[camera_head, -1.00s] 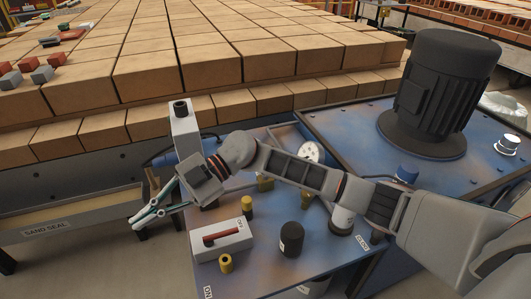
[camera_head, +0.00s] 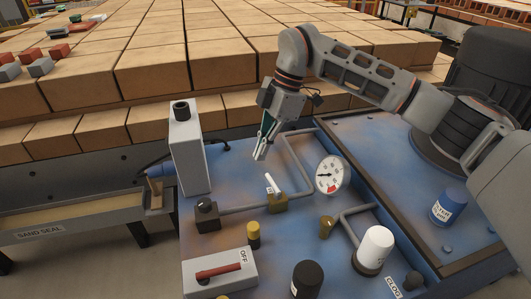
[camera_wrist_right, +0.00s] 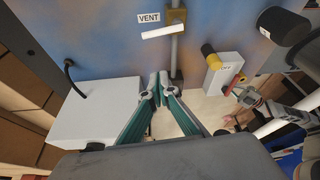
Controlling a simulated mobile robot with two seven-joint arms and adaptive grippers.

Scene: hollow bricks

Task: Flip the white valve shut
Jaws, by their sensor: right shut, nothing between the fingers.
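The white valve is a white lever (camera_head: 271,183) on a brass body (camera_head: 278,203), set in a grey pipe on the blue panel. The lever also shows in the right wrist view (camera_wrist_right: 164,32), beside the VENT label, lying across the pipe's line. My right gripper (camera_head: 260,156) points down above and slightly left of the lever, apart from it. Its green-sided fingers are together and empty in the right wrist view (camera_wrist_right: 163,82). A grey arm end, seemingly my left gripper (camera_wrist_right: 248,96), shows small at the right of that view; its jaws are unclear.
A tall white box (camera_head: 190,150) stands left of the gripper. A pressure gauge (camera_head: 331,175) stands right of the lever. A red-handled OFF switch box (camera_head: 219,273), yellow knob (camera_head: 253,235), black cylinder (camera_head: 306,279) and white cap (camera_head: 375,248) stand nearer. Bricks lie behind.

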